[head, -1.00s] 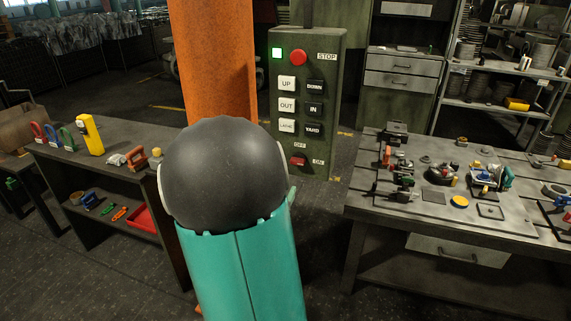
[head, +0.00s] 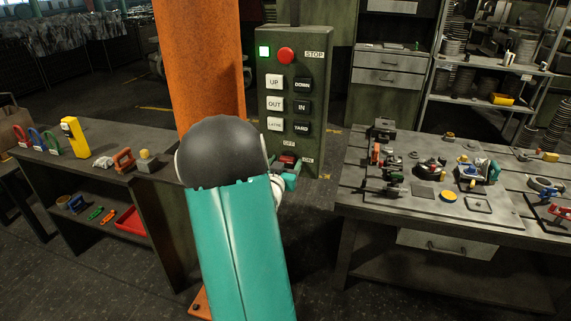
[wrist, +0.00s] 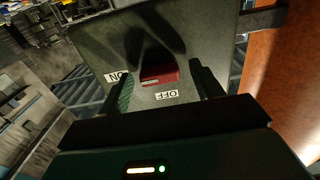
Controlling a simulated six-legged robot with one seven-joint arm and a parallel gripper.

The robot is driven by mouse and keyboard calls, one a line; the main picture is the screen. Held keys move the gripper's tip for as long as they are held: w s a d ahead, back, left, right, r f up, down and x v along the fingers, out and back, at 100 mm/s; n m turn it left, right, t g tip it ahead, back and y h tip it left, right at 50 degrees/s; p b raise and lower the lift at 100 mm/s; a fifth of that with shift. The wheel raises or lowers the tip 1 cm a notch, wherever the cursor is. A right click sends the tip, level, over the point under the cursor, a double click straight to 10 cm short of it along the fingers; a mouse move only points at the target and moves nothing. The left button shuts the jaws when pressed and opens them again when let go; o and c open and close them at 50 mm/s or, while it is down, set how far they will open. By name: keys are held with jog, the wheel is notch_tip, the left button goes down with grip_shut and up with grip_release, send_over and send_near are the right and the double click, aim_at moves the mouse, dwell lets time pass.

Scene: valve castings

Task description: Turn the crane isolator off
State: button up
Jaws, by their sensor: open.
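My gripper (wrist: 166,86) is open, with one finger on each side of the switch. I cannot tell whether the fingers touch it. A green lamp (head: 264,51) on the box is lit.
The orange column (head: 200,70) stands close behind my arm. A workbench (head: 365,205) with castings and tools stands at right. A shelf bench (head: 160,150) with coloured shackles and a yellow device (head: 74,137) stands at left. Dark floor is open between them.

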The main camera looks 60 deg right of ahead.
jog(key=shift+d, duration=0.1)
jog(key=c, duration=1)
jog(key=shift+n, duration=0.3)
jog(key=n, duration=0.3)
jog(key=shift+n, duration=0.3)
jog(key=n, duration=0.4)
jog(key=shift+n, duration=0.3)
jog(key=n, duration=0.9)
